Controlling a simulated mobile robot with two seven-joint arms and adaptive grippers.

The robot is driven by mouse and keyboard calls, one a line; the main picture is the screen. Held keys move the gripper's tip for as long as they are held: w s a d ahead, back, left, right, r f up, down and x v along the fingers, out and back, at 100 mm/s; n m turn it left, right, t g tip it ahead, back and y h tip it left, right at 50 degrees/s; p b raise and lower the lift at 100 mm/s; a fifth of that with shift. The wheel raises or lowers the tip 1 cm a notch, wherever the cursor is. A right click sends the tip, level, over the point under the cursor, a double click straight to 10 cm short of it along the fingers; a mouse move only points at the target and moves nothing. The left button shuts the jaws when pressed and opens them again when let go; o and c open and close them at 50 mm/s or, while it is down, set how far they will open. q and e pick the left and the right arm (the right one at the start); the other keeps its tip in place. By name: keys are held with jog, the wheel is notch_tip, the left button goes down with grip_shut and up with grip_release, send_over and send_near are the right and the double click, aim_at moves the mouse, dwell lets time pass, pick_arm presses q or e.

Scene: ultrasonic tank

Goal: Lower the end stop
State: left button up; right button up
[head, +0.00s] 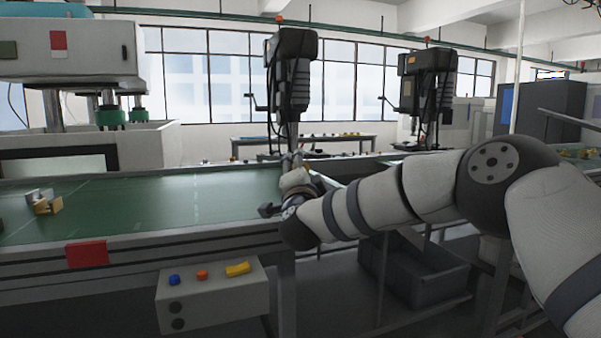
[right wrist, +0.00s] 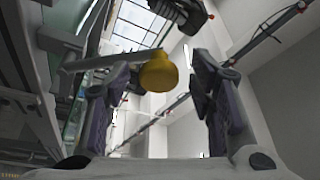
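In the right wrist view a yellow rounded knob (right wrist: 157,72) sits on the end of a grey bar (right wrist: 105,62) that comes in from the left; I take it for the end stop's handle. My right gripper (right wrist: 164,70) is open, with one finger on each side of the knob and visible gaps beside it. In the head view my right gripper (head: 285,192) is at the right end of the green conveyor (head: 150,205). The knob is not clearly visible there, and the arm hides part of the conveyor end. My left gripper is not in view.
Small metal and yellow parts (head: 42,203) lie on the belt at left. A control box (head: 212,297) with coloured buttons hangs below the front rail. A grey bin (head: 425,270) stands beneath my right arm. Drill-like machines (head: 292,75) stand behind.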

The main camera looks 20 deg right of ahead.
jog(key=shift+s, duration=0.1)
jog(key=v, duration=1.2)
